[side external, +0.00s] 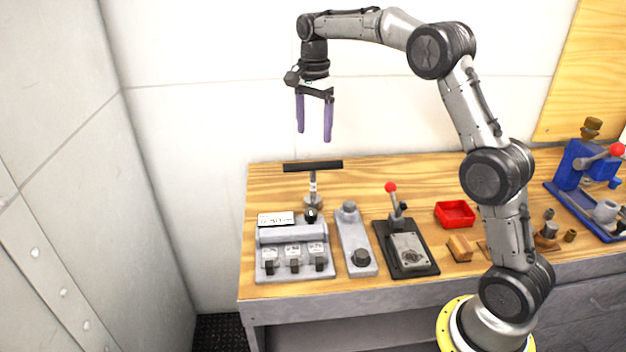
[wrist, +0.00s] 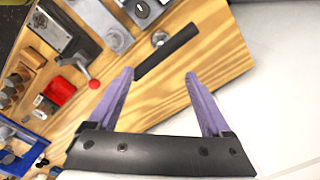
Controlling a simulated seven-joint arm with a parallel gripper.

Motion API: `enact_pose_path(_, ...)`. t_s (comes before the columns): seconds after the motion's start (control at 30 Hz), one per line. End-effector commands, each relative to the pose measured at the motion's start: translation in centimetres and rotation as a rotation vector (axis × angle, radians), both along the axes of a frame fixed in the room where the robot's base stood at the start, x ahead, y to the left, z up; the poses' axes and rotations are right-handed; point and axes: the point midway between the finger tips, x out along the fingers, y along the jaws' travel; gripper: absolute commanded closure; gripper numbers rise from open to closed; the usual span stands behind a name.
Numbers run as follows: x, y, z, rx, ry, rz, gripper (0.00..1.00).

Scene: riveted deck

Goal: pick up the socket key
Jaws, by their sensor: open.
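The socket key has a black T-shaped crossbar (side external: 313,166) on a metal shaft and stands upright at the back left of the wooden bench in the side view. In the wrist view its black bar (wrist: 167,53) lies ahead of the fingertips, slanting between them. My gripper (side external: 314,138) has two purple fingers and hangs pointing down above the socket key, with a gap between the fingertips and the bar. In the wrist view my gripper (wrist: 160,74) is open, with nothing between its fingers.
A grey box with switches (side external: 295,262) stands in front of the socket key. To its right are a grey plate with a knob (side external: 357,240), a red-balled lever device (side external: 405,250), a red tray (side external: 455,213) and a blue machine (side external: 580,175). A wall stands behind the bench.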

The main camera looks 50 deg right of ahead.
Motion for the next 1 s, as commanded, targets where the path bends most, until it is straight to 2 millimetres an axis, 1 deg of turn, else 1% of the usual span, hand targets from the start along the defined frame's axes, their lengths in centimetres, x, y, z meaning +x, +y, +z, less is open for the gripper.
enact_pose_path(0.07,-0.1,-0.2,-0.9,0.001,0.004,-0.003,0.17)
enact_pose_path(0.3,-0.2,-0.1,-5.4,0.001,0.004,-0.002,0.17)
enact_pose_path(0.4,-0.1,-0.1,-6.9,0.001,0.003,-0.001,0.17)
enact_pose_path(0.5,-0.1,-0.1,-7.9,0.001,0.002,-0.001,0.17)
enact_pose_path(0.67,-0.1,-0.1,-8.7,0.000,0.001,-0.001,0.17)
enact_pose_path(0.9,0.2,0.1,-12.1,0.001,0.003,-0.001,0.17)
enact_pose_path(1.0,0.2,0.1,-13.0,0.000,0.002,-0.001,0.17)
